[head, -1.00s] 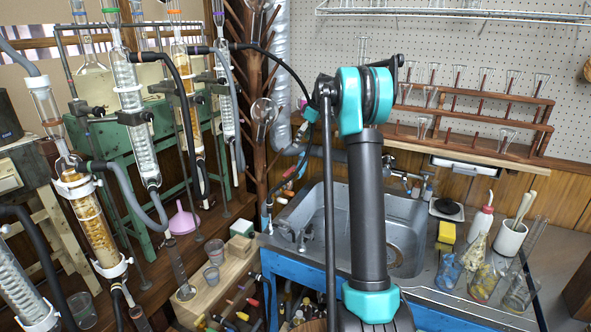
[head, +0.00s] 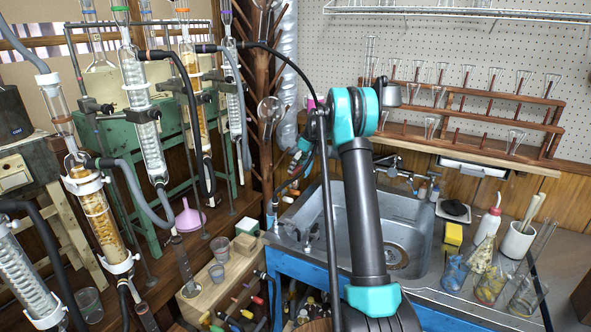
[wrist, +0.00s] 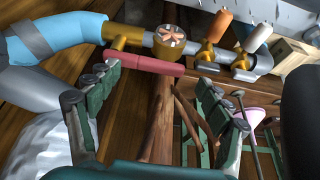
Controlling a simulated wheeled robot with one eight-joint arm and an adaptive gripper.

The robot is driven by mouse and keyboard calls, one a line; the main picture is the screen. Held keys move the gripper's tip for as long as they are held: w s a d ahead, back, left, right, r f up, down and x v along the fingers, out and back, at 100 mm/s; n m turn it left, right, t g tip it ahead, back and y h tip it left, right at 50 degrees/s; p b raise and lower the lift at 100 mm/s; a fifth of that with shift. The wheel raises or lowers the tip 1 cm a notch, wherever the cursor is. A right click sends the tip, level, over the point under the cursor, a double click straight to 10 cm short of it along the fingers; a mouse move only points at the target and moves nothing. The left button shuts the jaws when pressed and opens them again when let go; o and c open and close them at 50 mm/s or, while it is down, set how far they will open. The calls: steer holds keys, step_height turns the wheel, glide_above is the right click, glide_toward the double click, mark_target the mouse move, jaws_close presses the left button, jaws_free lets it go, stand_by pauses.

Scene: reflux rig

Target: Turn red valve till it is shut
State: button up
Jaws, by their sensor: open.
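The red valve's long lever handle (wrist: 145,64) shows in the wrist view, lying nearly level beside a brass valve body (wrist: 124,36) on a grey pipe. My gripper (wrist: 160,82) is open, with one finger at the left and one at the right of the picture. The lever lies across the gap just beyond the fingertips, its left end close to the left fingertip. I cannot tell whether they touch. In the head view my gripper (head: 298,158) is small and partly hidden behind my arm; I cannot make out the valve clearly there.
An orange handle (wrist: 219,25) and a paler one (wrist: 258,32) stand on the same pipe to the right. Blue tubing (wrist: 55,42) runs at the left. A wooden drying tree (head: 268,120), a sink (head: 400,225) and glass condensers (head: 145,130) surround my arm.

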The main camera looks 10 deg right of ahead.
steer(key=shift+x, duration=1.05)
steer(key=c, duration=1.7)
